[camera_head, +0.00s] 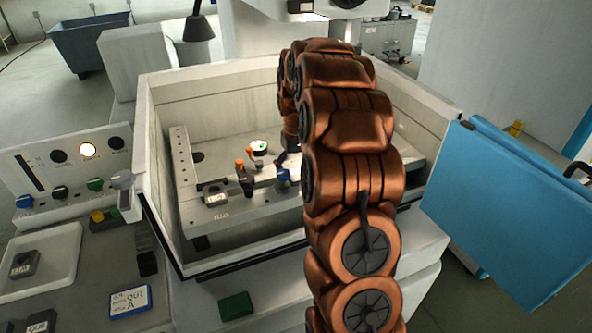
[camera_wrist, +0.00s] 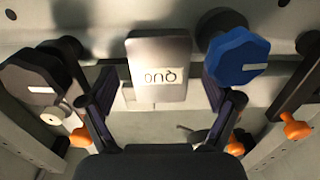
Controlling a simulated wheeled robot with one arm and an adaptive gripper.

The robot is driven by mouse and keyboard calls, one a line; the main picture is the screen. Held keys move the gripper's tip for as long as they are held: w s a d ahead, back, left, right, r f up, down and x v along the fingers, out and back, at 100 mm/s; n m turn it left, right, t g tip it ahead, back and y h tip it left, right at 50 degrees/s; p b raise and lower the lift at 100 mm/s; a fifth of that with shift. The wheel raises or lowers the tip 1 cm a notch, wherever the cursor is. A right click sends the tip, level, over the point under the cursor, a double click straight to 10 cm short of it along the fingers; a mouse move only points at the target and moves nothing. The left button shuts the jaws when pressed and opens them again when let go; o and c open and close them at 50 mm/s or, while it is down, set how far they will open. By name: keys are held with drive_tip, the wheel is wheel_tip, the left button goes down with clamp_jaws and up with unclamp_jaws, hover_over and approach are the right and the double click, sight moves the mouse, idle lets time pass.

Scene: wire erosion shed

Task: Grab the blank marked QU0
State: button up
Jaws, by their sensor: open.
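The blank marked QU0 (camera_wrist: 158,70) is a grey metal block with a pale label, which reads upside down in the wrist view. It sits at the fixture between a black knob (camera_wrist: 38,78) and a blue knob (camera_wrist: 236,55). My gripper (camera_wrist: 158,88) is open, with one dark finger on each side of the blank's lower part. I cannot tell whether either finger touches it. In the head view my copper arm hides the gripper, and I cannot make out this blank there.
The open tank (camera_head: 160,165) has pale walls around the fixture plate (camera_head: 245,212). Another labelled block (camera_head: 215,194) sits at the plate's left, near orange-handled clamps. A blue door panel (camera_head: 510,210) stands at right. The front-left bench holds a tray (camera_head: 62,248) and a label card (camera_head: 130,301).

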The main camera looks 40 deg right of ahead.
clamp_jaws()
idle(0.8)
